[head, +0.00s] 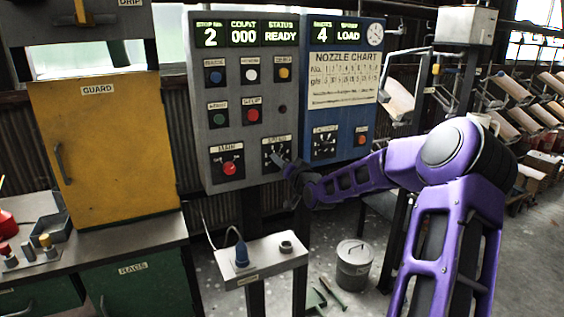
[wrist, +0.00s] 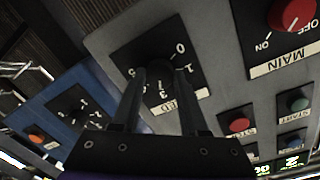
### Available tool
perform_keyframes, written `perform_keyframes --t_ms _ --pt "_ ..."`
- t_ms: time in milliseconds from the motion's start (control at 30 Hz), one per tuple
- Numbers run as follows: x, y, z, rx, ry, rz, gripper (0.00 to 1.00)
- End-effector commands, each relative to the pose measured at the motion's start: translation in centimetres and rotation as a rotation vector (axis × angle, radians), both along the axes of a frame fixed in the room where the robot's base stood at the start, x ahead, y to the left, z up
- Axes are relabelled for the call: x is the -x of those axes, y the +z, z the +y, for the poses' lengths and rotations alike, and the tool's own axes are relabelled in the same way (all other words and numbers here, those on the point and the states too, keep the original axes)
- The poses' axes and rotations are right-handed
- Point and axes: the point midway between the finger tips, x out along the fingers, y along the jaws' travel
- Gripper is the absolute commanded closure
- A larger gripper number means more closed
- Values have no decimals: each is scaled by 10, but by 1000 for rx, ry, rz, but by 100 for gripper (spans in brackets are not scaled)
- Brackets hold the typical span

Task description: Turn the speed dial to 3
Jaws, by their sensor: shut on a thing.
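The speed dial (head: 272,150) is a black plate with white numbers at the lower right of the grey control panel. It also shows in the wrist view (wrist: 150,50), tilted, with 0 at the upper right and 3 near the bottom; its label is partly covered. My gripper (head: 284,163) is at the dial, and in the wrist view its two fingers (wrist: 160,78) reach to either side of the dark knob. The fingers are shut on the knob.
The red main switch (head: 229,167) sits left of the dial. A red stop button (head: 252,115) is above. The blue panel (head: 345,150) with another dial (head: 324,143) is at right. A small shelf (head: 262,262) with a blue plug juts out below.

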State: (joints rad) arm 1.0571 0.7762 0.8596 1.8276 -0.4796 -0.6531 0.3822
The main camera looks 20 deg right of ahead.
Motion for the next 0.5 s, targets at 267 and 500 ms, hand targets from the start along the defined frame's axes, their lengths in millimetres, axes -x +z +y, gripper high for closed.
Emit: perform_keyframes --t_ms 267,500 --pt "0 -1 0 0 0 2 100" --pt "0 -1 0 1 0 1 27"
